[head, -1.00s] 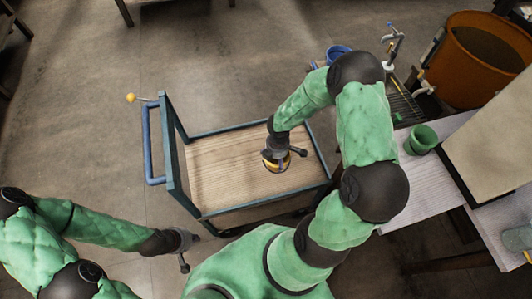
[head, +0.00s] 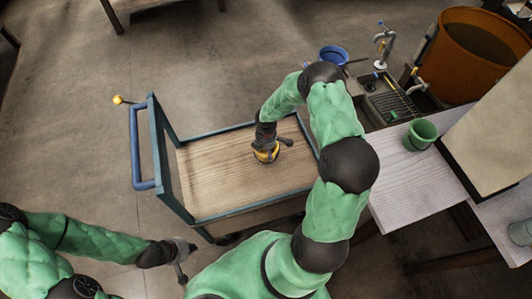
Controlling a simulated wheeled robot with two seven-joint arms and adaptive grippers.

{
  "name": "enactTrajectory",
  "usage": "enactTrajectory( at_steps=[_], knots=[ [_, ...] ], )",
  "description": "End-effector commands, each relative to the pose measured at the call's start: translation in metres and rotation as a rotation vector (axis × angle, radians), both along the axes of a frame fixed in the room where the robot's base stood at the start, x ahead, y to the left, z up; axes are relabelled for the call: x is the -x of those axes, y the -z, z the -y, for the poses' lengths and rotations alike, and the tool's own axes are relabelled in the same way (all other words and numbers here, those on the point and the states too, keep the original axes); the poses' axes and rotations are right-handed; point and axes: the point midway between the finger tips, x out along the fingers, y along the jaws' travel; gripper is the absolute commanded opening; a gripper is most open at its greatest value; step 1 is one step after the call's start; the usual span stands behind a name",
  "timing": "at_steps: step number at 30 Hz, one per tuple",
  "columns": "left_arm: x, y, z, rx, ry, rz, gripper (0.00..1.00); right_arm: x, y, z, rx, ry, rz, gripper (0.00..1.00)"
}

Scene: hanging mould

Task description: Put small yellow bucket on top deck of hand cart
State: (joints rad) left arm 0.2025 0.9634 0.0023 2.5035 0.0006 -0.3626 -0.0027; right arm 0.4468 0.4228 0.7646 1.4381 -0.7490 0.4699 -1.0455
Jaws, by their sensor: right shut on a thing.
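The hand cart (head: 205,185) has a wooden top deck with a blue-grey metal rim and a blue push handle at its left end. The small yellow bucket (head: 266,157) is over the right part of the top deck. My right gripper (head: 268,149) is shut on it from above and hides most of it. I cannot tell whether the bucket touches the deck. My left gripper (head: 184,262) is empty, low in front of the cart, apart from it. Its fingers look spread.
A table with a green cup (head: 420,134) stands at the right. Behind it are a sink with a drainer (head: 388,98), a blue bucket (head: 333,55) and a large orange tub (head: 478,50). The left part of the deck is bare. Floor at the left is clear.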

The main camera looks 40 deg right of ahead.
Motion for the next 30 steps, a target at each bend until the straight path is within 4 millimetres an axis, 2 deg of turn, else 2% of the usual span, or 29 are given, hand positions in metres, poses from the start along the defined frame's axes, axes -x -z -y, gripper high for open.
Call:
enactTrajectory(
  at_steps=[1, 3, 14, 15, 17, 30],
  knots=[
    [0.0002, 0.0074, 0.0, 0.0, 0.0, 0.0, 0.0, 0.0, 0.0099, 0.0001, 0.0, 0.0, 0.0, 0.45],
    [0.0002, 0.0089, 0.0, 0.0, 0.0, -0.001, 0.0, -0.0002, 0.0131, 0.0001, 0.0, 0.0, 0.001, 0.45],
    [0.0001, 0.0098, 0.0, 0.0, 0.0, 0.0, 0.0, -0.0003, 0.0146, 0.0, 0.0, 0.0, 0.001, 0.45],
    [0.0001, 0.0101, 0.0, 0.0, 0.0, 0.0, 0.0, -0.0001, 0.0152, -0.0001, 0.0, 0.0, 0.0, 0.82],
    [0.0001, 0.0093, 0.0001, 0.0, 0.0, 0.0, 0.0, 0.0, 0.0144, -0.0001, 0.0, 0.0, 0.0, 0.99],
    [0.0001, 0.0072, 0.0, 0.0, 0.0, 0.0, 0.0, -0.0001, 0.0116, -0.0001, 0.0, 0.0, 0.001, 1.0]
  ],
)
